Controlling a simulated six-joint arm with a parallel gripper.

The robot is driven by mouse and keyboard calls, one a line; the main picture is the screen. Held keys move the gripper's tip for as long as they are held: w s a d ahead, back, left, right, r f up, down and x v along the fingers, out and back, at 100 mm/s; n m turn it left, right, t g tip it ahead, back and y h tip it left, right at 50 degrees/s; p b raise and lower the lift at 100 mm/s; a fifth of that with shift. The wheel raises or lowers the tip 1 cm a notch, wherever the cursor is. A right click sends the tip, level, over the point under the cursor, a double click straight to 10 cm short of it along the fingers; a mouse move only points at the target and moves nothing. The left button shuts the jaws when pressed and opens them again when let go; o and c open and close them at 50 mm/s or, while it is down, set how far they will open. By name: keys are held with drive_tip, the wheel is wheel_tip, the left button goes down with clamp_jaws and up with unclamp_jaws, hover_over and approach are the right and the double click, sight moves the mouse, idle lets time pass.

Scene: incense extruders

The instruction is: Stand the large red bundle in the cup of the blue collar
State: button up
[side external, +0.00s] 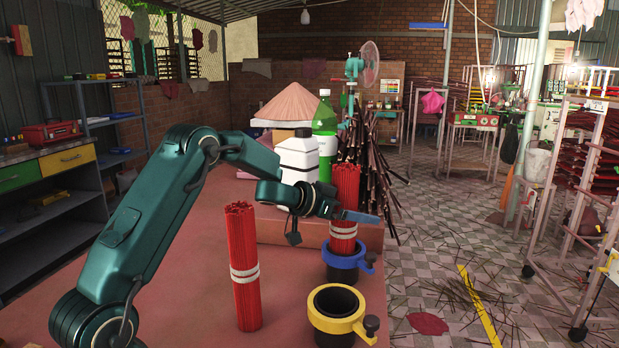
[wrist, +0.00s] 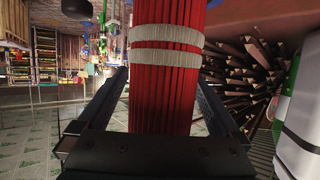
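The large red bundle (side external: 345,190) stands upright between the fingers of my gripper (side external: 352,216). Its lower end is inside the cup of the blue collar (side external: 344,275), so its foot is hidden by the rim. Two pale bands (wrist: 166,45) wrap it in the wrist view, where it passes upright between my two dark fingers (wrist: 166,95). The fingers lie close along both sides; whether they press on it is unclear. A second red bundle (side external: 243,300), with pale bands at mid-height, stands upright on the table to the left. The yellow collar (side external: 325,322) in front has an empty dark cup.
Behind the bundle, a white container (side external: 298,160) and a green bottle (side external: 325,125) stand on a raised red block (side external: 285,229). Dark sticks (side external: 378,170) lean behind them. The table's (side external: 200,300) right edge is close to both collars. The table left of the second bundle is bare.

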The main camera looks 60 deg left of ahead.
drive_tip(key=shift+v, duration=2.6)
drive_tip(key=shift+r, duration=0.1)
